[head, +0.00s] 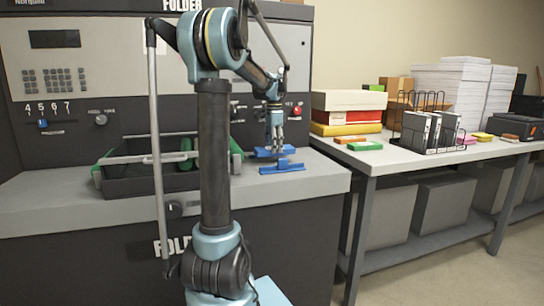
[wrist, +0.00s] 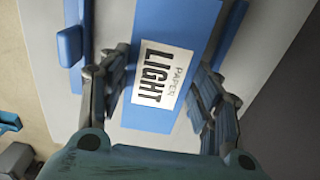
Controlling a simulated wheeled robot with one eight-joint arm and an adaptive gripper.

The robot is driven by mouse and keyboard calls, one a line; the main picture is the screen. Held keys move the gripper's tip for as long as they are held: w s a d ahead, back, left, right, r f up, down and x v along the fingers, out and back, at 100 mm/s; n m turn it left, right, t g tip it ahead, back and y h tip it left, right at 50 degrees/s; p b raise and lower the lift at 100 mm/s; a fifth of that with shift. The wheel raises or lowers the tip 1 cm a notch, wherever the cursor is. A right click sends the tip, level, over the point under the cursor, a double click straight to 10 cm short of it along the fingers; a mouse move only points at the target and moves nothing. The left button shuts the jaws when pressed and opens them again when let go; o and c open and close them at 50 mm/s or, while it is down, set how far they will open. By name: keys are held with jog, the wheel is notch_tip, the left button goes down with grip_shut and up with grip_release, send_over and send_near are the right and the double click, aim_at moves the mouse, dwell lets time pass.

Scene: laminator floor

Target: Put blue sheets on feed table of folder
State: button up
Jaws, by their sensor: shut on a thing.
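The folder (head: 100,65) is a large grey machine with a light ledge (head: 318,178) at its front. My gripper (head: 275,146) points down over the right part of this ledge. In the wrist view its fingers are shut on both sides of the blue sheets (wrist: 153,118), a flat stack with a white label reading "LIGHT PAPER". A blue raised piece (wrist: 70,46) stands left of the stack on the pale surface. In the head view a blue piece (head: 282,167) lies on the ledge just in front of my gripper. Whether the sheets touch the surface is unclear.
A dark tray with green parts (head: 125,182) sits on the ledge to the left. A side table (head: 395,160) at right holds boxes (head: 348,101), a wire rack (head: 428,128), paper stacks (head: 460,90) and small coloured packs (head: 365,145). Grey bins stand below.

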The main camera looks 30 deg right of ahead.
jog(key=shift+f, duration=1.9)
jog(key=o, duration=1.2)
jog(key=shift+o, duration=0.2)
notch_tip(320, 180, up, 12)
jog(key=shift+r, duration=0.1)
